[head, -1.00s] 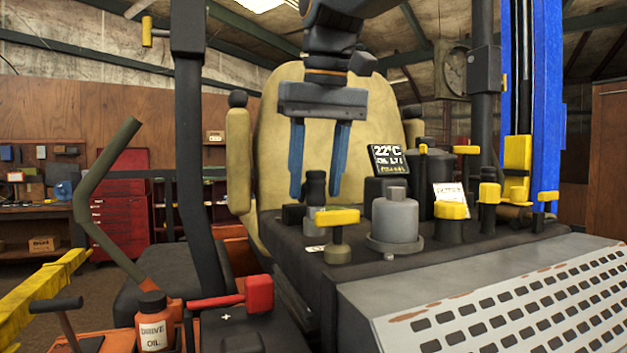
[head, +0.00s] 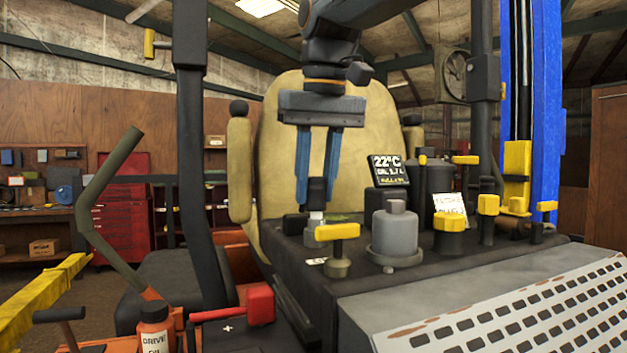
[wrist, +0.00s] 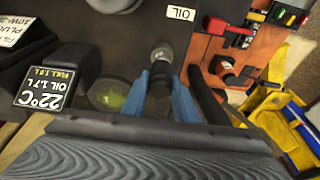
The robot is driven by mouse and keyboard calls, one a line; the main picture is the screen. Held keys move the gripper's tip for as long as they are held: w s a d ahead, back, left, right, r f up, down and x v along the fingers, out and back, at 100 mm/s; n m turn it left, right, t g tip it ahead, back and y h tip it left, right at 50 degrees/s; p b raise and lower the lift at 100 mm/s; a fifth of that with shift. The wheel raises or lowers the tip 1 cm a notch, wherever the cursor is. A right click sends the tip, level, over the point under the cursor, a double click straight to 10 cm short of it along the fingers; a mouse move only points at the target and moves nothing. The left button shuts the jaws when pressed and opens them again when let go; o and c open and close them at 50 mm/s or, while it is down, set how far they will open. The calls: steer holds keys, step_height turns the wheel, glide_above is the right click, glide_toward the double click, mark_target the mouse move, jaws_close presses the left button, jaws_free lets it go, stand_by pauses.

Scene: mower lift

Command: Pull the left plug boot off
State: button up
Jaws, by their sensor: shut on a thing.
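The plug boot is a short black upright cylinder (head: 317,190) on the black deck in front of the tan seat. It stands over a pale grey collar (head: 316,222); I cannot tell whether the two are still joined. My gripper (head: 331,200) comes down from above, its two blue fingers closed around the boot. In the wrist view the black boot (wrist: 159,98) lies between the fingertips (wrist: 160,82), with a pale grey round part (wrist: 162,53) just beyond it. The boot's far side is hidden.
A yellow T-handle (head: 338,232) stands close in front of the boot. A grey cylinder (head: 395,232) and a display panel (head: 388,170) stand to the right. A black post (head: 200,180) rises on the left. A green round window (wrist: 107,96) lies beside the fingers.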

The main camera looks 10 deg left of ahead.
steer(key=shift+w+a+r+p, duration=0.4)
steer(key=shift+w+r+p, duration=0.25)
steer(key=shift+p, duration=0.35)
steer(key=shift+w+a+r+p, duration=0.35)
steer(key=shift+w+r+p, duration=0.25)
steer(key=shift+p, duration=0.35)
steer(key=shift+w+a+r+p, duration=0.3)
steer(key=shift+w+p, duration=0.15)
steer(key=shift+p, duration=0.15)
steer(key=shift+w+a+r+p, duration=0.15)
steer(key=shift+w+a+p, duration=0.1)
steer(key=shift+w+p, duration=0.3)
steer(key=shift+w+a+p, duration=0.25)
steer(key=shift+w+p, duration=0.05)
steer(key=shift+p, duration=0.1)
steer(key=shift+w+a+f+p, duration=0.1)
steer(key=shift+w+a+p, duration=0.35)
steer(key=shift+w+p, duration=0.25)
steer(key=shift+w+a+f+p, duration=0.1)
steer(key=shift+w+a+p, duration=0.3)
steer(key=shift+w+p, duration=0.3)
steer(key=shift+w+a+f+p, duration=0.1)
steer(key=shift+w+a+p, duration=0.35)
steer(key=shift+w+p, duration=0.2)
steer(key=o, duration=0.7)
steer(key=shift+w, duration=0.1)
steer(key=shift+o, duration=0.2)
